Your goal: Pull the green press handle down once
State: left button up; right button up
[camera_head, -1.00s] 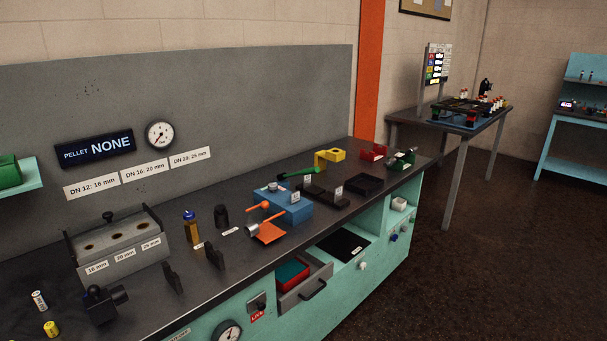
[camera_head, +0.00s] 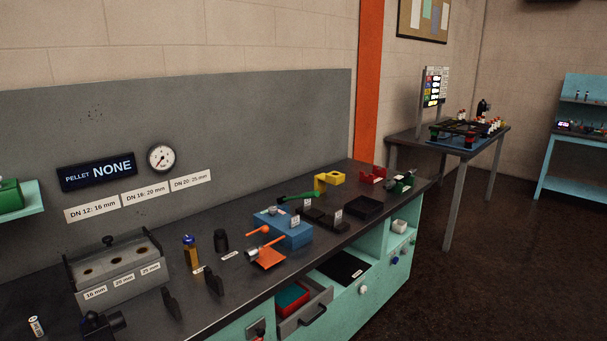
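A green handle (camera_head: 298,196), a long bar, lies nearly level over the dark bench, beside a blue block (camera_head: 284,228) and a yellow bracket (camera_head: 329,179). I cannot tell for sure that it is the press handle. A smaller green part (camera_head: 402,183) sits on a device at the far right end of the bench. Neither of my grippers is in view, and nothing of mine touches the handle.
The bench (camera_head: 225,282) also bears a grey block with holes (camera_head: 118,270), an orange plate (camera_head: 268,257) and a black tray (camera_head: 365,208). An open drawer (camera_head: 305,308) juts from its front. Dark floor to the right is clear.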

aim_at(314, 195)
jog(key=i+j, duration=0.8)
jog(key=i+j+z, duration=0.15)
jog(key=z, duration=1.2)
